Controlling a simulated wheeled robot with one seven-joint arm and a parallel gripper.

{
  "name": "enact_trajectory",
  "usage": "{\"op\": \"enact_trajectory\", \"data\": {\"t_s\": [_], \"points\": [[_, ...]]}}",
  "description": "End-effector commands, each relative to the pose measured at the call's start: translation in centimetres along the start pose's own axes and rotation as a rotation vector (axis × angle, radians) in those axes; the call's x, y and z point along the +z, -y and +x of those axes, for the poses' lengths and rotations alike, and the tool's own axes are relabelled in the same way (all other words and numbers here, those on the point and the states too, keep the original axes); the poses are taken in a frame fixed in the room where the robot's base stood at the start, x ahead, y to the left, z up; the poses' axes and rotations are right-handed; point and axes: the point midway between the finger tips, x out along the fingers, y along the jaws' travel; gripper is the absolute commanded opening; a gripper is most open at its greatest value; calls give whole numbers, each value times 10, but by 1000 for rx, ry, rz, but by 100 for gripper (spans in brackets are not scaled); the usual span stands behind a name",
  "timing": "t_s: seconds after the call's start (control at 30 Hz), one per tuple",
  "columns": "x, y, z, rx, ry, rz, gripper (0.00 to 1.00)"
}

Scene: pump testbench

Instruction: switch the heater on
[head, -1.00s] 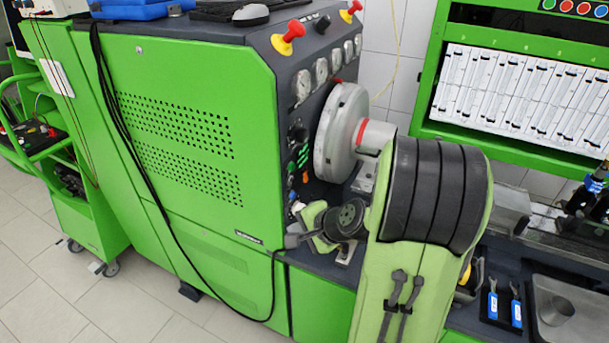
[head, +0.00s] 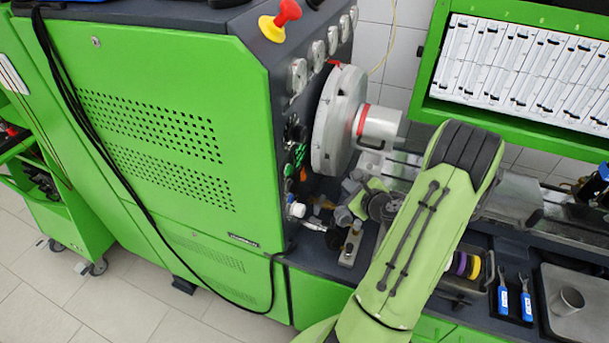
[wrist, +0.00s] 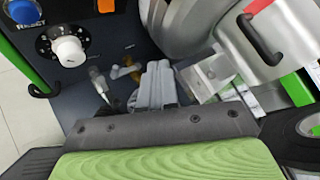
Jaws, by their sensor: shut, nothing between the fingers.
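The dark control panel of the green bench carries the controls in the head view. No heater label is legible, so I cannot tell which control is the heater's. In the wrist view a white knob (wrist: 68,50) on a dial sits at upper left, with a blue button (wrist: 22,11) and an orange switch (wrist: 106,6) above it. The white knob also shows low on the panel in the head view (head: 297,210). My gripper (wrist: 158,68) is shut and empty, to the right of the knob and apart from it. In the head view my arm partly hides the hand.
A large metal disc (head: 336,120) with a cylindrical hub stands right beside the panel and close to my gripper. A black cable (head: 150,215) hangs over the green cabinet (head: 150,70). A metal tray (head: 590,318) and blue-handled tools lie at lower right.

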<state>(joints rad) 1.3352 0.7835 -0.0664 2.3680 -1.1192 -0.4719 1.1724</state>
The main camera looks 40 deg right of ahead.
Motion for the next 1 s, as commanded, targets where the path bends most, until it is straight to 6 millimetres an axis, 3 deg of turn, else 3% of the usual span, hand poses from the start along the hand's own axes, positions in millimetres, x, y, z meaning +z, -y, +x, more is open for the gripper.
{"op": "enact_trajectory", "data": {"t_s": [0.6,1.0], "points": [[41,-39,53,6,3,-5,0],[45,-45,62,2,1,-3,0]]}}
